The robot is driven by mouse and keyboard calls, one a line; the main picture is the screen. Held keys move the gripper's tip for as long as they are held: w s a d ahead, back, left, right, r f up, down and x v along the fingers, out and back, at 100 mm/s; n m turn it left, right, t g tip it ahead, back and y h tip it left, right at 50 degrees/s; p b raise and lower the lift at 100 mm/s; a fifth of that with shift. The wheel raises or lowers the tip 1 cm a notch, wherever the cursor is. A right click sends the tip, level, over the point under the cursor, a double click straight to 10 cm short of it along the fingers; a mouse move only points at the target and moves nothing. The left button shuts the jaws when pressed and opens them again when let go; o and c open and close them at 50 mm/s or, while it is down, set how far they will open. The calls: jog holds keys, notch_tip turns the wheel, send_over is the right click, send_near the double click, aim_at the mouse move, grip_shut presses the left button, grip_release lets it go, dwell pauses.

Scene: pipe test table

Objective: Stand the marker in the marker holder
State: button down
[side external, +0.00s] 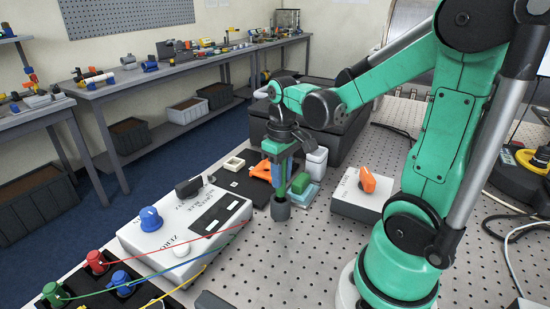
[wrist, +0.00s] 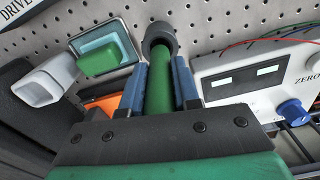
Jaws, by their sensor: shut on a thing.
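My gripper (wrist: 160,82) has blue fingers and is shut on the green marker (wrist: 159,92), one finger on each side. The marker's far end meets the dark grey round marker holder (wrist: 158,34) in the wrist view. In the side view my gripper (side external: 281,184) points down over the small dark cylinder of the holder (side external: 280,210) on the perforated table. The marker looks roughly upright and lined up with the holder's mouth. How deep its end sits inside cannot be told. Most of the marker is hidden by the fingers in the side view.
A teal tray (wrist: 128,61) with a green block (wrist: 99,59), a white cup (wrist: 50,80) and an orange object (wrist: 104,106) stand close by. A white instrument box (side external: 165,240) and a small box with an orange knob (side external: 367,180) flank the holder. Bare table lies in front.

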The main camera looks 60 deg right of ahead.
aim_at(281, 195)
jog(key=shift+f, duration=1.6)
jog(key=shift+f, duration=0.1)
jog(key=c, duration=0.6)
grip_release()
jog(key=shift+c, duration=0.2)
notch_tip(281, 195, up, 12)
jog(key=shift+f, duration=0.1)
jog(key=shift+a, duration=0.1)
jog(key=w+a+f+n+t, duration=0.1)
jog(key=w+a+f+t, duration=0.1)
jog(key=a+t, duration=0.5)
jog(key=a+f, duration=0.1)
jog(key=a, duration=0.2)
jog(key=shift+a+n, duration=0.4)
